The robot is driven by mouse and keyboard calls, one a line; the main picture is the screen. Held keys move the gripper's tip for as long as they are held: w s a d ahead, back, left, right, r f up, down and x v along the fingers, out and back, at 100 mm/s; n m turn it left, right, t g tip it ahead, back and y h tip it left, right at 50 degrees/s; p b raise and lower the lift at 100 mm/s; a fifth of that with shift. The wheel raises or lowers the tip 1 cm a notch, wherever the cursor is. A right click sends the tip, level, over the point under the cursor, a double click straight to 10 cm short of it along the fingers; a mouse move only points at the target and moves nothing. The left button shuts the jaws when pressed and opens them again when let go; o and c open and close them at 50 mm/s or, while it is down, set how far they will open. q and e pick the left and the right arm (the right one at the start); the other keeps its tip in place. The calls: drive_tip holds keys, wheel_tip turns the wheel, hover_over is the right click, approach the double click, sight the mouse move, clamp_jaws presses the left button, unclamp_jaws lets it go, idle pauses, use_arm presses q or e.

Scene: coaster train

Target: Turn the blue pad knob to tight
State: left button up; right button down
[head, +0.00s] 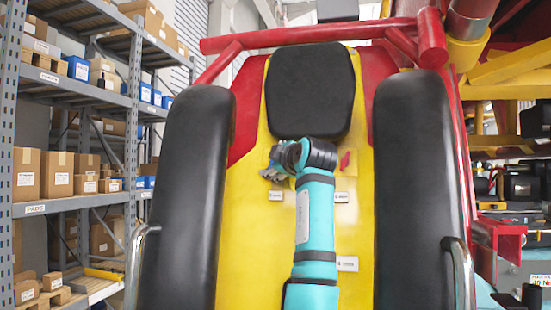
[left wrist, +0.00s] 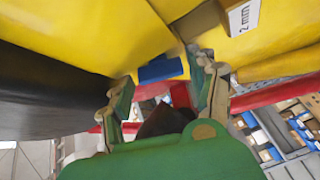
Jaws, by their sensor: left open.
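The blue knob (left wrist: 162,70) shows in the left wrist view as a small blue block against the yellow seat shell. It lies between and just beyond the fingertips of my left gripper (left wrist: 163,84), which is open with a finger on each side. I cannot tell whether either finger touches it. In the head view my left gripper (head: 276,171) is at the left of the yellow seat back (head: 247,235), below the black headrest (head: 310,90). The blue knob cannot be made out there; the gripper and wrist cover that area. My right gripper is not in view.
Long black pads (head: 187,200) and (head: 421,190) flank the seat. A red knob (head: 346,160) is right of my wrist. Small labels (head: 347,264) sit on the yellow shell. Red bars (head: 310,37) cross above. Shelves with boxes (head: 58,174) stand at left.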

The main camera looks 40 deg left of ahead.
use_arm(q)
drive_tip(key=shift+c, duration=0.2)
drive_tip(key=shift+w+f, duration=0.1)
drive_tip(key=c, duration=0.8)
drive_tip(key=shift+s+a+f+m+t+h+b, duration=0.15)
drive_tip(key=shift+m+t+h+b, duration=0.7)
drive_tip(key=shift+m+t+b, duration=1.75)
drive_tip(key=shift+s+a+f+m+t+h+b, duration=0.15)
drive_tip(key=shift+m+t+h+b, duration=0.85)
drive_tip(key=shift+m, duration=3.05)
drive_tip(key=shift+a+f+m+t+h+b, duration=0.25)
drive_tip(key=shift+m+t+h+b, duration=0.4)
drive_tip(key=shift+m+t+b, duration=1.95)
drive_tip(key=shift+c, duration=0.2)
drive_tip(key=shift+m+g+p, duration=0.5)
drive_tip(key=shift+m+p, duration=0.45)
drive_tip(key=shift+p, duration=0.1)
drive_tip(key=o, duration=0.8)
drive_tip(key=shift+o, duration=0.4)
drive_tip(key=shift+r, duration=0.15)
